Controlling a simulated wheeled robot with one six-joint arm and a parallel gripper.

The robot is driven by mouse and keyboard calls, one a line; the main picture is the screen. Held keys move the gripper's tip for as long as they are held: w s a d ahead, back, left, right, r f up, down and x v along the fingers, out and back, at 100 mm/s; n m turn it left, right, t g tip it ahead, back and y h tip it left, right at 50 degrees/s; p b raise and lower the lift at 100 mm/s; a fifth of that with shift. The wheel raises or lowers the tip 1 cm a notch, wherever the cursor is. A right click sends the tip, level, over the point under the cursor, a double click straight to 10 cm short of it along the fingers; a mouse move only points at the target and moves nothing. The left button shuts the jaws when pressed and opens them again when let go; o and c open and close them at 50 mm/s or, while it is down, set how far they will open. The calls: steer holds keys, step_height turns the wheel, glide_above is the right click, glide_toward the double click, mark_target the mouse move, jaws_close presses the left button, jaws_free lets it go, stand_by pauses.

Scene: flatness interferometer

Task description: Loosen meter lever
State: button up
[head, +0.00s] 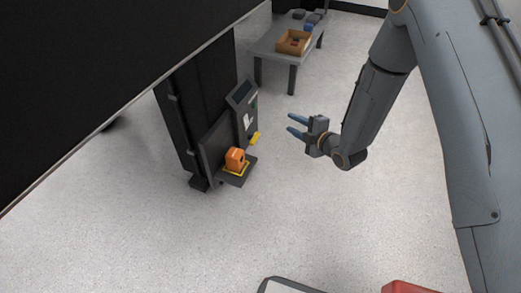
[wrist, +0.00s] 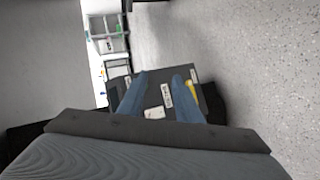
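A dark meter box (head: 242,112) with a screen and a white label stands on the dark stand. A yellow lever (head: 255,138) sticks out low on its right side. In the wrist view, a yellow piece (wrist: 191,86), likely this lever, shows beside the right fingertip, against a dark labelled panel (wrist: 153,99). My gripper (head: 290,123) is to the right of the lever in the head view, apart from it. Its two blue fingers are spread with nothing visible between them; they also show in the wrist view (wrist: 160,78). Part of the panel is hidden behind the fingers.
An orange device (head: 235,159) sits on a small shelf with yellow edging, below the meter. A grey table (head: 265,47) with a cardboard box (head: 294,42) stands at the back. A large black panel fills the upper left. Floor around my gripper is clear.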

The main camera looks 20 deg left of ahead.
mark_target(257, 140)
steer(key=s+a+f+n+y+b, duration=0.2)
steer(key=a+f+b, duration=0.15)
steer(key=f, duration=0.25)
steer(key=s+a+f+n+y+b, duration=0.2)
steer(key=f+n+y+b, duration=0.15)
steer(key=f, duration=0.25)
steer(key=shift+m+g+h, duration=0.25)
steer(key=shift+g, duration=0.15)
steer(key=shift+s+b+x, duration=0.2)
steer(key=shift+b+x, duration=1.1)
steer(key=shift+x, duration=0.7)
steer(key=shift+s+b+x, duration=0.15)
steer(key=shift+b+x, duration=1.1)
steer(key=shift+x, duration=0.75)
steer(key=shift+a+f, duration=0.15)
steer(key=shift+a, duration=0.05)
jaws_close()
